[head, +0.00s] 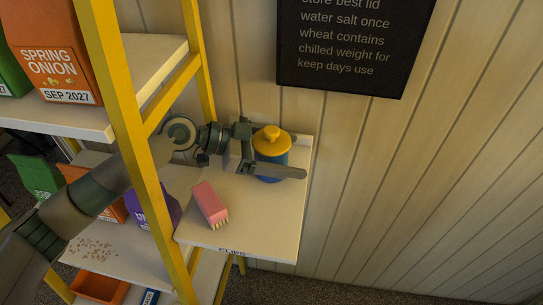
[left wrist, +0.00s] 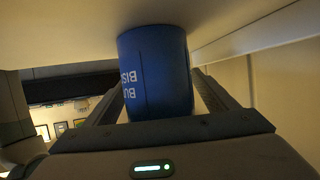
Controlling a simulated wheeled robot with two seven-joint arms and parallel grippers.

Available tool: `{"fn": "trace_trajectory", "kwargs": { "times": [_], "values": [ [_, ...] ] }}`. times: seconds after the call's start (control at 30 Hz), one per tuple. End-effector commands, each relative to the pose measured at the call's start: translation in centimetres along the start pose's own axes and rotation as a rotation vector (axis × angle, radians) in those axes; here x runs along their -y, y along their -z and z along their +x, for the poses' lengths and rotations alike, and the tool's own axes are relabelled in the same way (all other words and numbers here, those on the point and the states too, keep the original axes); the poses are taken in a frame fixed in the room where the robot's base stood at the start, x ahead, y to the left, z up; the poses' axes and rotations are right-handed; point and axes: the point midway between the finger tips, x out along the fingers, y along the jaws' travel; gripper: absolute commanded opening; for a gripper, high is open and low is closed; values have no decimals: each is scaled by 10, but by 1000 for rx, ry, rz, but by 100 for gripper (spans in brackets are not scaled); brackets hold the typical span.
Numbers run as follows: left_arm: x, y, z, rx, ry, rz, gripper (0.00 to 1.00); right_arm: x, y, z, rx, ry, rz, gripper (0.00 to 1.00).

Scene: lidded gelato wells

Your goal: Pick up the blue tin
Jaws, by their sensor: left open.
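The blue tin (head: 270,170) stands upright on the small white shelf and has a yellow lid (head: 272,139) with a round knob. My left gripper (head: 297,156) is open, with one finger on the near side of the tin and the other behind it. In the left wrist view the blue tin (left wrist: 157,75) sits between the two open fingers, with white lettering partly showing, upside down. I cannot tell whether either finger touches it. The far finger is partly hidden behind the lid. My right gripper is not in view.
A pink block-like item with pale tips (head: 210,204) lies on the white shelf (head: 270,236) near the tin. The panelled wall (head: 400,190) is close behind and to the right.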

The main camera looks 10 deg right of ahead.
Motion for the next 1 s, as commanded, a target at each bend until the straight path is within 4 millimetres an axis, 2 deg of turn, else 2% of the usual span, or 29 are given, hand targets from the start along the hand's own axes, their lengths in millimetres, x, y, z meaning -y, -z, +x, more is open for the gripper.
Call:
{"fn": "trace_trajectory", "kwargs": {
  "times": [0.3,0.5,1.0],
  "values": [
    [0,0,0,0,0,0,79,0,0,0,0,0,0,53],
    [0,0,0,0,0,0,34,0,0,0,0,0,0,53],
    [1,6,-3,-1,1,3,34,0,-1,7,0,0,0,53]
  ]
}}
